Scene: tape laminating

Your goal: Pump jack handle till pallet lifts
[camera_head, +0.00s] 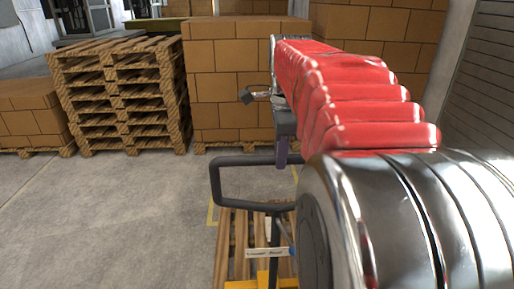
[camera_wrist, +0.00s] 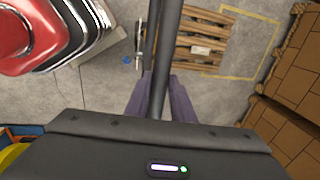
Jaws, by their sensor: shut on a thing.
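The jack handle (camera_head: 214,182) is a dark grey bar bent into a loop, standing above the floor in the head view. My gripper (camera_head: 283,156) has purple fingers and is at the upper bar of the loop. In the wrist view my gripper (camera_wrist: 160,86) is shut on the handle bar (camera_wrist: 168,45), which runs between the two fingers. A wooden pallet (camera_head: 238,248) lies below and behind the handle, and it also shows in the wrist view (camera_wrist: 203,30). The yellow jack body (camera_head: 244,285) is partly visible at the bottom edge. I cannot tell whether the pallet is off the floor.
A stack of wooden pallets (camera_head: 118,95) stands at the back left. Brown boxes on pallets (camera_head: 230,85) stand behind the handle, with more boxes (camera_head: 38,125) at the far left. The concrete floor (camera_head: 120,215) at the left is clear. Yellow floor tape (camera_wrist: 262,18) surrounds part of the pallet.

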